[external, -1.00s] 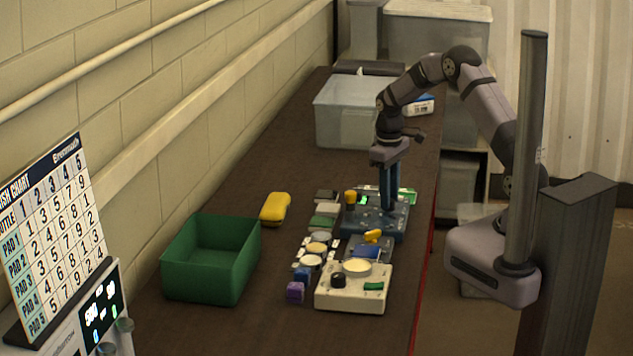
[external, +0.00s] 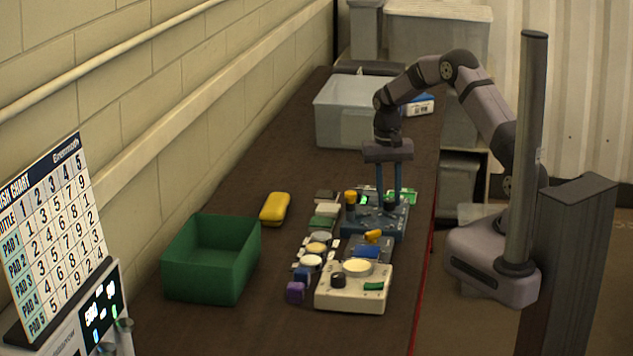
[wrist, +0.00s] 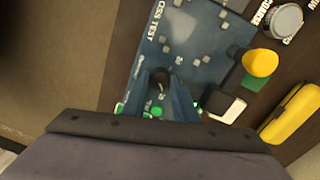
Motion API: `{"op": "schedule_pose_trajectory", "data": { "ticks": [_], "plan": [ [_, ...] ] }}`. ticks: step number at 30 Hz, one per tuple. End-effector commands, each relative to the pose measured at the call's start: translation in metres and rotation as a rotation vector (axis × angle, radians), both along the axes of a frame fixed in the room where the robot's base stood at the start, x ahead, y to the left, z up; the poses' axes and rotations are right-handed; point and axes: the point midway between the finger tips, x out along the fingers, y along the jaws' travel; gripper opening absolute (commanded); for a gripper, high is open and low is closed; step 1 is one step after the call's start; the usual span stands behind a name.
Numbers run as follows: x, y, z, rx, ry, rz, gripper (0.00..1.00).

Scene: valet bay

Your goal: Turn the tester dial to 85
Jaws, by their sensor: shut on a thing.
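The tester is a blue box (external: 372,222) on the brown bench, with a small lit green display (external: 362,200) on top. In the wrist view its blue panel (wrist: 205,30) carries white lettering and small grey studs. My gripper (external: 389,204) points straight down over the right part of the tester, its two blue fingers side by side. It is shut on the dark dial (wrist: 158,75), which shows between the fingertips in the wrist view. The fingers hide part of the dial, and I cannot read its setting or the display's number.
A cream device (external: 352,290) with a round pad stands in front of the tester. A green bin (external: 212,268), a yellow case (external: 275,208) and several small pads and blocks lie to the left. A yellow knob (external: 350,198) rises beside the display. A grey tub (external: 342,125) stands behind.

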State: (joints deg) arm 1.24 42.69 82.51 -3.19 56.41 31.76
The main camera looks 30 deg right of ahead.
Motion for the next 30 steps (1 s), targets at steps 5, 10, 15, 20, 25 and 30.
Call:
{"op": "schedule_pose_trajectory", "data": {
  "ticks": [5, 10, 15, 20, 25, 30],
  "plan": [
    [0.0008, -0.0004, 0.0005, 0.000, -0.002, -0.097, 0.03],
    [0.0011, -0.0004, 0.0006, 0.001, -0.003, -0.150, 0.03],
    [0.0012, -0.0003, 0.0007, 0.000, -0.003, -0.171, 0.03],
    [0.0012, -0.0003, 0.0007, 0.000, -0.003, -0.174, 0.03],
    [0.0013, -0.0004, 0.0007, 0.000, -0.003, -0.173, 0.03],
    [0.0011, -0.0004, 0.0007, 0.000, -0.002, -0.172, 0.44]
  ]
}}
